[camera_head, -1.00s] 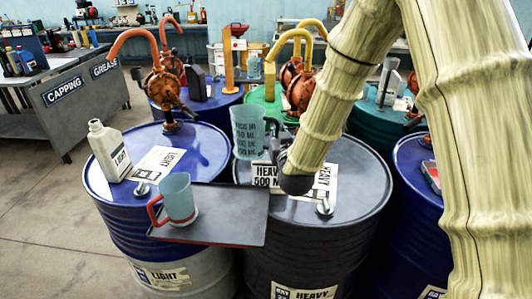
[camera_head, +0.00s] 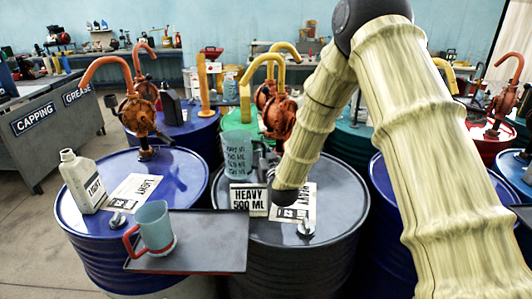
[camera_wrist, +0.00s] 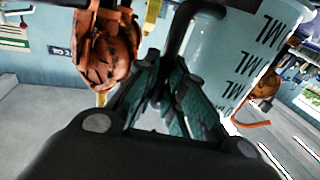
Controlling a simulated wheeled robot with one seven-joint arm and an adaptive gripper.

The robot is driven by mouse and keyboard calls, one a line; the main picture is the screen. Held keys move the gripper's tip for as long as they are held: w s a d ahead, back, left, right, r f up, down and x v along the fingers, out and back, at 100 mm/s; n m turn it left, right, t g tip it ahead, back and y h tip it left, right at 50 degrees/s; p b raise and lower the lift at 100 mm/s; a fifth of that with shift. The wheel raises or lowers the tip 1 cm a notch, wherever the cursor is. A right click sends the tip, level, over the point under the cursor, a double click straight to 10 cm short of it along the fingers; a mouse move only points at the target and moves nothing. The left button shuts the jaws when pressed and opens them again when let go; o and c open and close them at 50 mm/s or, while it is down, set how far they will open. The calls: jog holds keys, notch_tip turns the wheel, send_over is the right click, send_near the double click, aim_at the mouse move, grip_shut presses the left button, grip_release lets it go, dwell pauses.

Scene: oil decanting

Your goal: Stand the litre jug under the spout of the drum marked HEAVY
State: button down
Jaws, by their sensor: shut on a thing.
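The litre jug (camera_head: 237,152), pale blue and translucent with dark ML marks, is upright at the back of the dark HEAVY drum (camera_head: 325,215). It also shows close up in the wrist view (camera_wrist: 235,50). My gripper (camera_wrist: 165,85) is shut on the jug's dark handle (camera_wrist: 180,30). In the head view my arm partly hides the gripper. An orange pump with a yellow curved spout (camera_head: 262,62) rises behind the jug; the pump body also shows in the wrist view (camera_wrist: 105,48). I cannot tell whether the jug's base touches the drum top.
A HEAVY 500 ML card (camera_head: 249,199) stands in front of the jug. A small red-handled jug (camera_head: 154,226) sits on a dark tray (camera_head: 215,250). The blue LIGHT drum (camera_head: 90,215) at left carries a white bottle (camera_head: 82,180) and an orange pump (camera_head: 137,112). More drums stand behind.

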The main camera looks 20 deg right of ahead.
jog(key=w+d+f+p, duration=0.2)
jog(key=w+d+f, duration=0.1)
jog(key=w+f, duration=0.1)
jog(key=shift+w+d+p, duration=0.15)
jog(key=shift+w+p, duration=0.15)
jog(key=shift+w, duration=0.2)
jog(key=shift+f, duration=0.1)
jog(key=c, duration=1.5)
grip_release()
jog(key=shift+s+a+b, duration=0.2)
jog(key=shift+s+b, duration=1.25)
jog(key=shift+s, duration=4.6)
